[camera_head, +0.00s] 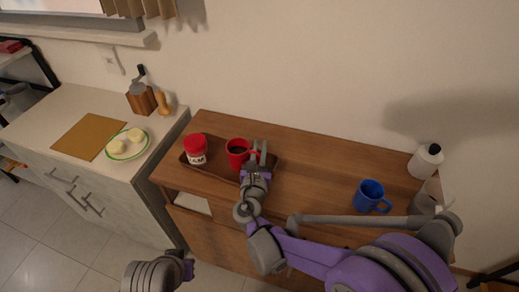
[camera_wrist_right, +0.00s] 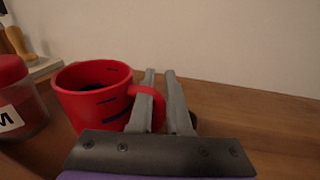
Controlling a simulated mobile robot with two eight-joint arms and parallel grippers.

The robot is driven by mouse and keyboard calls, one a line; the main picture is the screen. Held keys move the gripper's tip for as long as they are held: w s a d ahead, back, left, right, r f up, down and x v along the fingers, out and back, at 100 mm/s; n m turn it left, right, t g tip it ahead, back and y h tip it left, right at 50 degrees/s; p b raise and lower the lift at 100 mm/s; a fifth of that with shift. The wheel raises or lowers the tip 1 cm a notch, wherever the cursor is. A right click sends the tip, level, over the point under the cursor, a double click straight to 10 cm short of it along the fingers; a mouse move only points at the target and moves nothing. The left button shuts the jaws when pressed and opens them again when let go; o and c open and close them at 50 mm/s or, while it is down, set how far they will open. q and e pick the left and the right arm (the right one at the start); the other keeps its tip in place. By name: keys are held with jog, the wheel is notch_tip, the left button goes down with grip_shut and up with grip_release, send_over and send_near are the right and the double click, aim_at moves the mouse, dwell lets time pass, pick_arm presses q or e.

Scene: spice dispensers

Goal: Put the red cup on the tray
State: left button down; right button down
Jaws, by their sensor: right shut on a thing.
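The red cup (camera_head: 237,154) stands upright at the right part of the dark brown tray (camera_head: 217,166), with dark contents inside. It also shows in the right wrist view (camera_wrist_right: 92,98), its handle toward my fingers. Whether the cup's base touches the tray is hard to tell. My left gripper's fingers do not show.
A jam jar with a red lid (camera_head: 195,149) stands on the tray, left of the cup. A blue mug (camera_head: 371,196) and a white bottle (camera_head: 425,160) stand farther right on the wooden cabinet (camera_head: 315,172). A counter with a plate (camera_head: 127,144) is left.

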jog(key=shift+f, duration=0.25)
jog(key=shift+f+b, duration=0.45)
jog(key=shift+f, duration=0.05)
jog(key=c, duration=0.9)
grip_release()
jog(key=shift+r+p, duration=0.4)
jog(key=shift+r, duration=0.05)
jog(key=s, duration=0.4)
jog(key=s+a, duration=0.1)
jog(key=s, duration=0.7)
jog(key=shift+a+r+b, duration=0.1)
jog(key=shift+a+b, duration=0.1)
jog(key=shift+b, duration=0.2)
